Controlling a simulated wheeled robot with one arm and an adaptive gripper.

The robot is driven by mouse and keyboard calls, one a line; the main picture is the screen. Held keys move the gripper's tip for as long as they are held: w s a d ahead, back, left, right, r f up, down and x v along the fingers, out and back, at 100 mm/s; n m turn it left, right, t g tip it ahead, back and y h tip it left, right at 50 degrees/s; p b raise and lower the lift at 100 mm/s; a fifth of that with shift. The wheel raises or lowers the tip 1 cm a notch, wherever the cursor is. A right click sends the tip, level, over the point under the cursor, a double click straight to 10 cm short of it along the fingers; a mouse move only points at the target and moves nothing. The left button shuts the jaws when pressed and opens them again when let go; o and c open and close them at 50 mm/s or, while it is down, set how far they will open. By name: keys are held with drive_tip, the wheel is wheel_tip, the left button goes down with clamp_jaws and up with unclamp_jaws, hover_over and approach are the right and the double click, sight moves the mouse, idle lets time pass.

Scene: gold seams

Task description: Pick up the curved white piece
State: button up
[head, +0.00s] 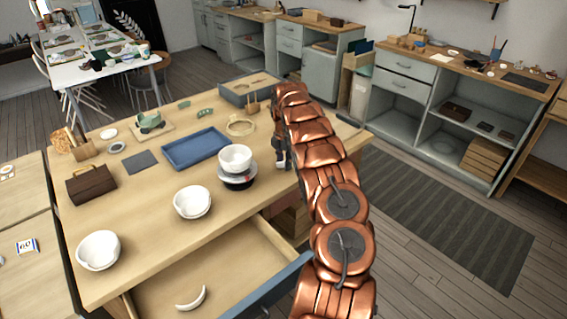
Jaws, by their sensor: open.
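The curved white piece (191,299) lies in the open drawer (232,268) at the front of the wooden table. It is a thin crescent, apart from the drawer walls. My gripper (281,161) shows only in part, as small dark and pale parts beside my copper arm, near the table's right side. It is open, and I see nothing in it. It is well above and to the right of the white piece in the picture. My arm hides part of the gripper and of the table's right end.
White bowls (98,250), (192,202) stand near the table's front edge. A further white bowl (235,157) sits on a dark stack. A blue tray (195,149), a brown case (90,184) and a grey-blue box (248,87) lie behind. The drawer's blue front (268,291) sticks out.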

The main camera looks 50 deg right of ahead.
drive_tip(key=shift+c, duration=0.2)
clamp_jaws()
